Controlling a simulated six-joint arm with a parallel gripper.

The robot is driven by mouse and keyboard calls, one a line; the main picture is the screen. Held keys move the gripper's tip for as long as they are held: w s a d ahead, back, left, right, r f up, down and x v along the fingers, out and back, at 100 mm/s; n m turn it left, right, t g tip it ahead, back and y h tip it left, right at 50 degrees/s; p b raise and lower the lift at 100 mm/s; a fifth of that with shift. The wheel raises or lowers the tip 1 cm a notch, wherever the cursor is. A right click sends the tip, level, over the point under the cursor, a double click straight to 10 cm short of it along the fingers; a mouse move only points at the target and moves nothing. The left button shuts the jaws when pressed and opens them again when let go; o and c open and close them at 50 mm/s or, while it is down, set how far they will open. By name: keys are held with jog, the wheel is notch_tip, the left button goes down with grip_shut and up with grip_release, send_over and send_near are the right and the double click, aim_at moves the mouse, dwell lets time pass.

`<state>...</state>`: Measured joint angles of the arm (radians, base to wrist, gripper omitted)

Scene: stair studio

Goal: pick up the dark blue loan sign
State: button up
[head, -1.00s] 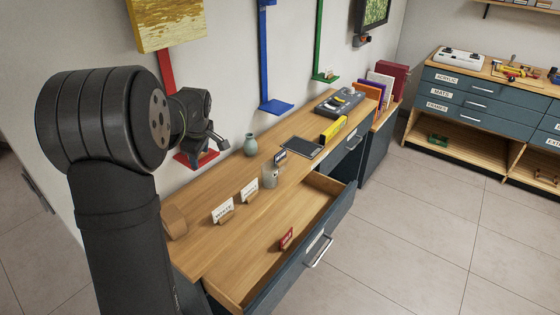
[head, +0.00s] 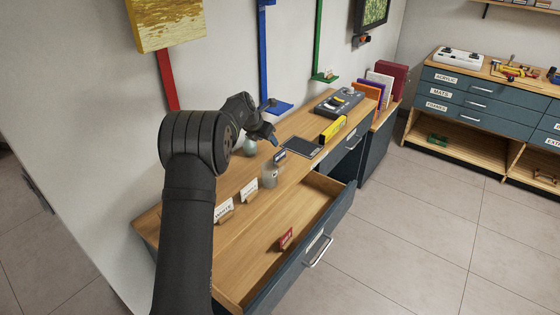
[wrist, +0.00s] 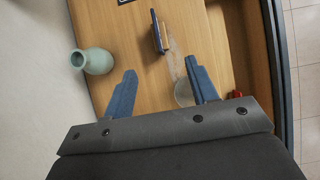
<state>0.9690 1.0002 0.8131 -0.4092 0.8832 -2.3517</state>
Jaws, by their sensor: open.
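The dark blue sign (head: 280,156) stands upright on the wooden desk, near the black tablet; its lettering is too small to read. In the wrist view the sign (wrist: 157,35) shows nearly edge-on from above, in a small wooden base, beyond and roughly between my fingertips. My gripper (head: 273,139) is above the desk close to the sign, apart from it. In the wrist view my gripper (wrist: 160,72) has its two blue fingers spread, with nothing held between them.
A pale green vase (wrist: 92,61) stands left of my fingers. A clear glass jar (head: 270,177) is near the sign, by my right finger. White signs (head: 249,191) stand nearer on the desk. A red sign (head: 286,238) lies in the open drawer (head: 262,262). A black tablet (head: 302,147) lies beyond.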

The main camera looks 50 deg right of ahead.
send_near(283, 158)
jog(key=x, duration=0.3)
jog(key=shift+a+f, duration=0.15)
jog(key=shift+f, duration=0.1)
jog(key=shift+d+x, duration=0.25)
jog(key=shift+x, duration=2.45)
jog(key=shift+w+r, duration=0.15)
jog(key=shift+r, duration=0.05)
jog(key=shift+c, duration=0.4)
jog(key=c, duration=1)
